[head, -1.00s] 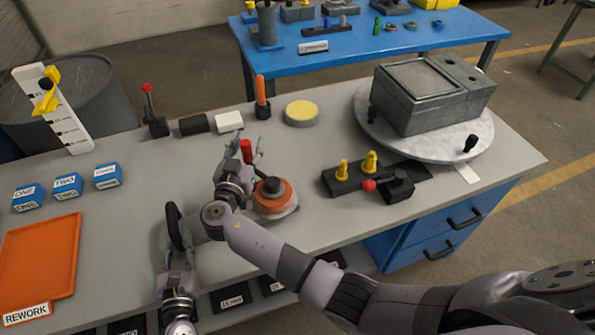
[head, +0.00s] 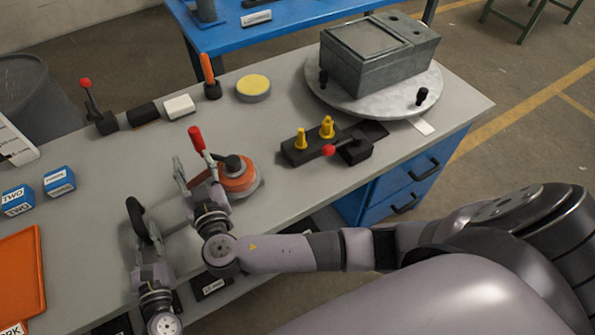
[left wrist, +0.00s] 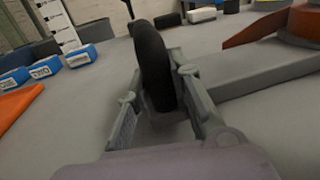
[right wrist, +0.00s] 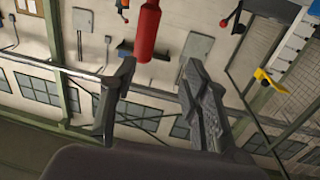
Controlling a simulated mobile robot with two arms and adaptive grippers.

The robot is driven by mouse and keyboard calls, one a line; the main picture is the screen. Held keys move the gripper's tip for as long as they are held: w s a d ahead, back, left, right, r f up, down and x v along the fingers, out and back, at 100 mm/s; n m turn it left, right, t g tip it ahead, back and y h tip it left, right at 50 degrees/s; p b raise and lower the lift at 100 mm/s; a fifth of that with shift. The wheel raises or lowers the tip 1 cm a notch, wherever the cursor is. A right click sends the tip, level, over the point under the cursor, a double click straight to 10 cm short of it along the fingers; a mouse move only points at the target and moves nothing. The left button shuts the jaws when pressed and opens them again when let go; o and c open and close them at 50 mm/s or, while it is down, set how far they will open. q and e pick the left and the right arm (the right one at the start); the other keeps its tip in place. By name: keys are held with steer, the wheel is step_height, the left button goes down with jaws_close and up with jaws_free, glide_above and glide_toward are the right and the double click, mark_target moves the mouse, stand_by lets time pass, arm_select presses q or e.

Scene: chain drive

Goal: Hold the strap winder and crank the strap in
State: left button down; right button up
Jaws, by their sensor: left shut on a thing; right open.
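The strap winder has an orange drum (head: 238,180) on a round grey base, a dark crank arm and an upright red crank knob (head: 195,139). Its black handle (head: 136,214) stands at the left end of a grey bar. My left gripper (head: 148,250) is shut on the black handle, which also shows between its fingers in the left wrist view (left wrist: 153,62). My right gripper (head: 190,182) is open just on the near side of the red knob. In the right wrist view the knob (right wrist: 149,30) lies beyond the fingertips, between their lines and apart from both.
A black block with yellow pegs (head: 302,140) and a red-knobbed lever stand right of the winder. Behind are a yellow-topped disc (head: 253,87) and a turntable (head: 430,85) bearing a grey box. Blue blocks (head: 60,180) and an orange tray (head: 20,275) lie left.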

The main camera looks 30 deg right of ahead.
steer(key=s+a, duration=0.1)
steer(key=s, duration=0.9)
steer(key=w+d+f+m+g+h, duration=0.1)
steer(key=d+f+g, duration=0.1)
steer(key=d, duration=0.5)
steer(key=w+d+f+m+g+h, duration=0.1)
steer(key=d+f+g, duration=0.2)
steer(key=d, duration=0.4)
steer(key=w+d+f+m+g+h, duration=0.1)
steer(key=d+f+g, duration=0.2)
steer(key=d+f, duration=0.2)
steer(key=shift+d+f+m+h, duration=0.1)
steer(key=shift+d+m+h, duration=0.25)
steer(key=shift+d, duration=0.85)
steer(key=shift+d+f+m+g, duration=0.1)
steer(key=shift+d+m+g, duration=0.45)
steer(key=shift+d+g, duration=0.3)
steer(key=shift+c, duration=0.4)
